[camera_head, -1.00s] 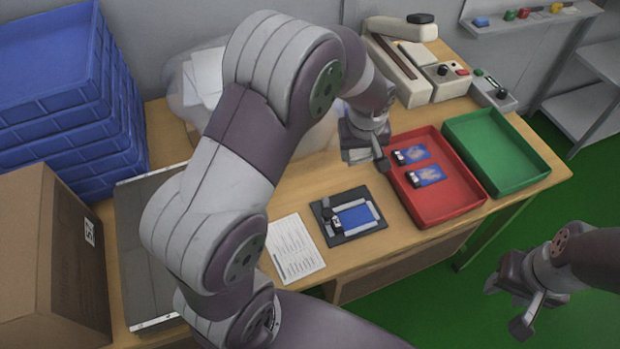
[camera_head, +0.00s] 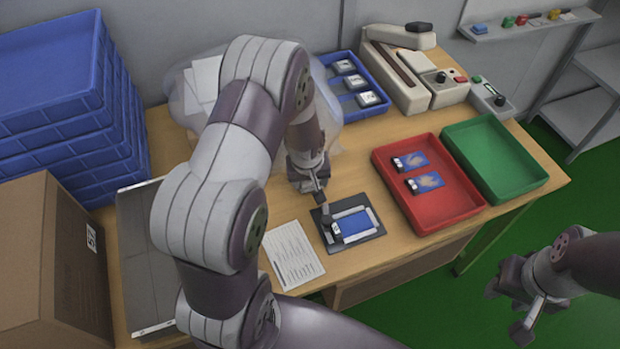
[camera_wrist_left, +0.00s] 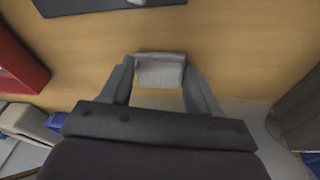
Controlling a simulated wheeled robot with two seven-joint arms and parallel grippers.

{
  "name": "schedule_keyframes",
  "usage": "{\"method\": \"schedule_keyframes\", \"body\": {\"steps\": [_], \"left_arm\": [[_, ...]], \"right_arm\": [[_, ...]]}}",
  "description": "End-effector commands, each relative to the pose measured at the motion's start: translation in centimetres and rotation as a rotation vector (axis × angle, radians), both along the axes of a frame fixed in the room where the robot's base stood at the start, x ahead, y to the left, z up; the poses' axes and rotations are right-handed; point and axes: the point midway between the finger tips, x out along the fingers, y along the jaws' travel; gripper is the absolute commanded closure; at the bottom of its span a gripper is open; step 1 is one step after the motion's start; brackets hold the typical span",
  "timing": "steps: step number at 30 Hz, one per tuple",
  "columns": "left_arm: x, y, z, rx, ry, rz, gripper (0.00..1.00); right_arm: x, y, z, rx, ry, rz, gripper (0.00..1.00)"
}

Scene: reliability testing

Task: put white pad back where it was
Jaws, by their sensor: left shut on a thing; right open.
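My left gripper (camera_head: 312,182) is above the table, just behind the black fixture (camera_head: 372,233). In the left wrist view the left gripper (camera_wrist_left: 160,82) is shut on a small white pad (camera_wrist_left: 160,70), held between its two fingers; the arm mostly hides the pad in the head view. A blue tray (camera_head: 383,107) at the back holds several white pads (camera_head: 368,98) in its compartments. The fixture holds a blue board (camera_head: 354,222). My right gripper (camera_head: 530,312) is open and empty over the green floor at lower right.
A red tray (camera_head: 460,210) holds two blue boards (camera_head: 411,162). The green tray (camera_head: 498,160) is empty. A paper sheet (camera_head: 293,255) lies left of the fixture. A clear plastic bag (camera_head: 185,100) stands left of the blue tray. A beige device (camera_head: 410,90) stands behind the red tray.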

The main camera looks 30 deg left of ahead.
Motion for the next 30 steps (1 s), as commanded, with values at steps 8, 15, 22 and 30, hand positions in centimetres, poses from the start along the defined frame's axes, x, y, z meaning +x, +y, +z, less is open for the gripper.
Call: {"method": "schedule_keyframes", "body": {"steps": [8,15,22,30], "left_arm": [[0.0,0.0,-0.2,0.000,0.000,0.000,0.12],[0.0,0.0,0.6,0.000,-0.002,0.000,0.12],[-1.3,-0.4,6.2,0.001,-0.005,-0.001,0.12],[-2.5,-0.8,11.2,0.001,-0.001,-0.001,0.12]], "right_arm": [[0.0,0.0,-0.2,0.000,0.000,0.000,0.57],[0.0,0.0,0.2,0.000,0.000,0.000,0.57],[0.0,0.0,0.6,0.000,0.000,0.000,0.57],[0.0,0.0,0.8,0.000,0.000,0.000,0.57]]}}
